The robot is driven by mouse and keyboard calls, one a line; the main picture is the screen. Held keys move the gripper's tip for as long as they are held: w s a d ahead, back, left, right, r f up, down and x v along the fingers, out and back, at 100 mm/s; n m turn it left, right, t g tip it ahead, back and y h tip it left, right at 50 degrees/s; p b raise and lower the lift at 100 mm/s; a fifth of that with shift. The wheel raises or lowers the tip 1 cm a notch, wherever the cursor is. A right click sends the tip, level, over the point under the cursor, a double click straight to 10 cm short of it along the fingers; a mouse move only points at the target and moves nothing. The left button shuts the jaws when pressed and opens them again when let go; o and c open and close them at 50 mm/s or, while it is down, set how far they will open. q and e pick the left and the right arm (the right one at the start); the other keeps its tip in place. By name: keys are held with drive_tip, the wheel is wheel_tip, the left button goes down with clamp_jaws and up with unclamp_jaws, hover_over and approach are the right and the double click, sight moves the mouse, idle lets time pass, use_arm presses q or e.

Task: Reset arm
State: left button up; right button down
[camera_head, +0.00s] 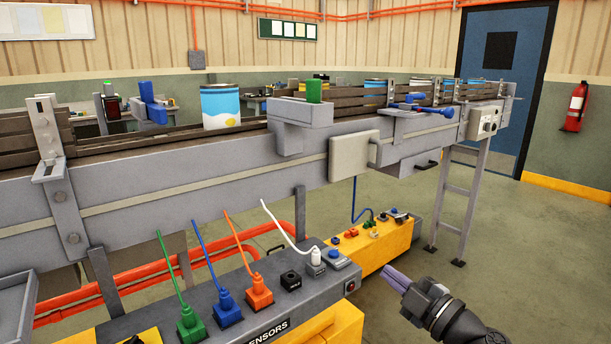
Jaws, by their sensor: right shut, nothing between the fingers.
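My right gripper (398,281) is at the lower right, over open floor and to the right of the sensor panel. Its fingers are shut with nothing between them and point up and to the left. My left gripper is not in view. The grey panel (262,308) marked SENSORS holds a green plug (190,322), a blue plug (227,308), an orange plug (259,291) and a white plug (316,262). Each has a cable of its own colour rising from it. My right gripper is apart from all of them.
A conveyor (120,195) crosses the view above the panel, carrying a blue and white can (220,106). A yellow box (365,252) with small connectors lies behind the panel. A conveyor leg stand (464,205) is further back. The floor at the right is clear.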

drive_tip(key=w+d+m+t+h, duration=0.3)
drive_tip(key=d+m+h, duration=0.8)
drive_tip(key=m+h, duration=0.3)
drive_tip(key=s+a+f+m+g+y, duration=0.1)
drive_tip(key=s+f+g, duration=0.45)
drive_tip(key=f, duration=0.95)
drive_tip(key=s+f+m+g, duration=0.1)
drive_tip(key=s+f+g, duration=0.2)
drive_tip(key=s+f, duration=0.95)
drive_tip(key=s+a+f+g, duration=0.2)
drive_tip(key=s+f+g, duration=0.4)
drive_tip(key=s+f, duration=1.2)
drive_tip(key=s+a+f+g, duration=0.1)
drive_tip(key=s+g, duration=0.3)
drive_tip(key=s, duration=1.7)
drive_tip(key=shift+s+a+f+y, duration=0.2)
drive_tip(key=shift+a+f+y, duration=0.05)
drive_tip(key=shift+y, duration=0.05)
drive_tip(key=shift+g, duration=0.25)
